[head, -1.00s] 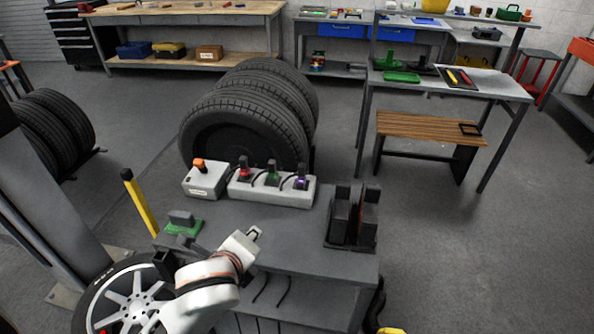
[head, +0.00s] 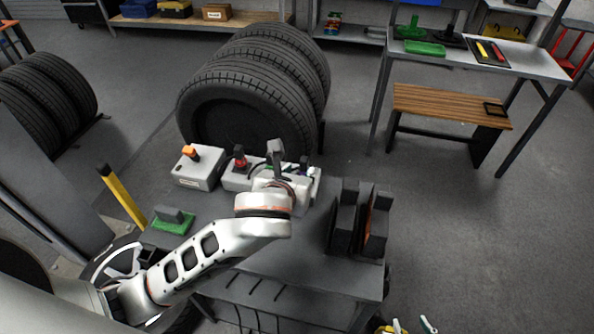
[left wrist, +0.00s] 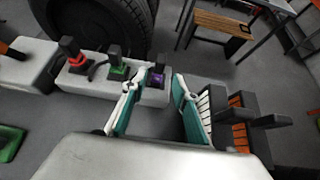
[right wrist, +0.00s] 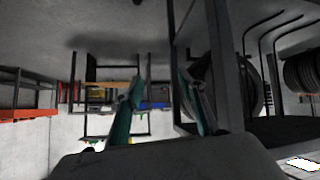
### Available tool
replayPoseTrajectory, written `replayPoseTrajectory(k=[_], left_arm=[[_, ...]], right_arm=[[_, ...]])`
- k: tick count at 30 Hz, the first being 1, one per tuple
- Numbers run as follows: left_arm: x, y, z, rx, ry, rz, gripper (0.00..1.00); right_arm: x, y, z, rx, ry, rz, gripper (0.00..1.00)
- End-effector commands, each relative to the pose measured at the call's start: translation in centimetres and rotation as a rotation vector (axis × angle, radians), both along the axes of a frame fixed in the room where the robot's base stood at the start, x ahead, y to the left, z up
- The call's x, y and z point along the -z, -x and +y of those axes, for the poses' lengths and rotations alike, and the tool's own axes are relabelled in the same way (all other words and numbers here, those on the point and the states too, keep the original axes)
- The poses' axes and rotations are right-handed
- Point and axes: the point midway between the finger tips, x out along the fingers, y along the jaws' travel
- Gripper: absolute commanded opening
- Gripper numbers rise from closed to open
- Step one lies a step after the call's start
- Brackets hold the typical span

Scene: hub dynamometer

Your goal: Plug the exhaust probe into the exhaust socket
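A pale strip (head: 234,181) holds a row of plugs on the grey bench. In the left wrist view these are a red plug (left wrist: 77,60), a green plug (left wrist: 118,69) and a purple plug (left wrist: 158,79). A pale box (head: 198,171) with an orange-topped piece (head: 190,152) stands left of the strip. No readable label tells which is the exhaust probe or socket. My left gripper (head: 277,151) is over the strip, partly hiding it; its fingers (left wrist: 156,84) are apart, with the purple plug seen between them. My right gripper (right wrist: 158,84) is open and empty, away from the bench top.
A black holder (head: 345,222) with upright slots and an orange part stands right of the strip. A green-based block (head: 173,219) is at the bench's left. Large tyres (head: 250,95) stand behind the bench. The bench front is mostly clear.

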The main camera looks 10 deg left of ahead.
Motion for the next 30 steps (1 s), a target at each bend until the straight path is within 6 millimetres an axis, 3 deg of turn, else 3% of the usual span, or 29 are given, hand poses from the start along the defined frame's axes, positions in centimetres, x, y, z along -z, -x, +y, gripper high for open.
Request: replayPoseTrajectory(k=[18,30], left_arm=[[3.4,-5.3,0.1,-0.002,-0.001,0.0,0.29],[3.9,-6.1,0.1,-0.001,0.0,0.0,0.29]], right_arm=[[-1.0,-1.4,0.3,0.01,-0.013,-0.026,0.4],[-0.7,-1.0,0.2,0.011,-0.01,-0.018,0.4]])
